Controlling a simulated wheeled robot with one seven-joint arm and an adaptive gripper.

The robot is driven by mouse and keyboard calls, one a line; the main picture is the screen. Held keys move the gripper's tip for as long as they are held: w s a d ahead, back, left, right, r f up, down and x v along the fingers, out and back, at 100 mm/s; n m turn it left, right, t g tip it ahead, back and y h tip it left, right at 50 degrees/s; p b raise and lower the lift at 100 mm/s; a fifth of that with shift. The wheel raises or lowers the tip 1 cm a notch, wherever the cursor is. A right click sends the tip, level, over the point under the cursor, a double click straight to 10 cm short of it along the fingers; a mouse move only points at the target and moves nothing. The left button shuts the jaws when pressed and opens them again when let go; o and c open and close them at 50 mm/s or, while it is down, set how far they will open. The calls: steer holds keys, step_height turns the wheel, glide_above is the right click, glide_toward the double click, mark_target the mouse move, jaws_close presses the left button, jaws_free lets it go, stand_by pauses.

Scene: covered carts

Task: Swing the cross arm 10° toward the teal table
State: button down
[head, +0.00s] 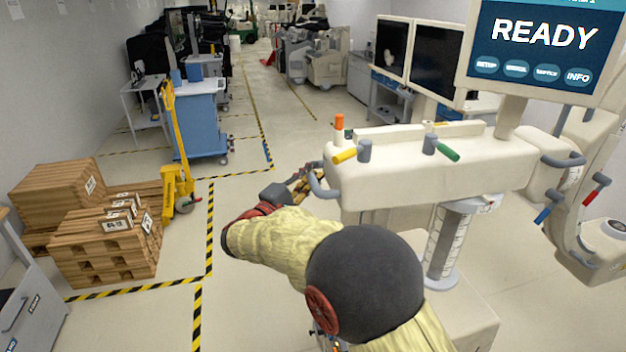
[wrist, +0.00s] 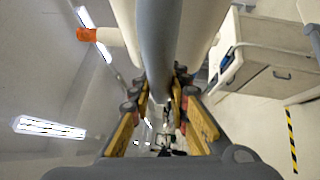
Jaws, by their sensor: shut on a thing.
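The cross arm (head: 430,170) is a long cream horizontal beam on a pale column (head: 450,240) with a scale. It carries coloured levers on top and a grey loop handle (head: 318,183) at its left end. My gripper (head: 306,184) is at that handle, partly hidden by my sleeved arm. In the wrist view the grey handle bar (wrist: 158,45) runs down between the yellow-padded fingers of my gripper (wrist: 160,95), which is shut on it. I cannot pick out a clearly teal table.
Monitors, one reading READY (head: 545,35), stand above and behind the beam. A curved cream arm (head: 590,200) is at the right. Wooden crates (head: 105,240), a yellow pallet jack (head: 178,150) and a blue cart (head: 195,115) are at the left. Floor between crates and beam is clear.

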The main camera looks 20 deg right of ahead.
steer(key=shift+w+d+r+m+g+h, duration=0.1)
steer(key=shift+w+m+g+h, duration=0.05)
steer(key=shift+w, duration=0.5)
steer(key=shift+w+r+m+g+h, duration=0.1)
steer(key=shift+w+r+g, duration=0.1)
steer(key=shift+w, duration=0.45)
steer(key=shift+w+d+r+m+g+h, duration=0.1)
steer(key=shift+w+m+g+h, duration=0.05)
steer(key=shift+w, duration=0.5)
steer(key=shift+w+f+b, duration=0.15)
steer(key=shift+w+b, duration=0.15)
steer(key=shift+w, duration=0.2)
steer(key=shift+w+d+f, duration=0.15)
steer(key=shift+w+f, duration=0.15)
steer(key=shift+f, duration=0.05)
steer(key=c, duration=2.1)
jaws_free()
steer(key=shift+s, duration=0.2)
steer(key=shift+o, duration=0.7)
steer(key=shift+s+a+r, duration=0.15)
steer(key=shift+s+a, duration=0.1)
steer(key=shift+s, duration=0.05)
steer(key=shift+o, duration=1.4)
steer(key=shift+w+d, duration=0.15)
steer(key=shift+w, duration=0.05)
steer(key=shift+s, duration=0.1)
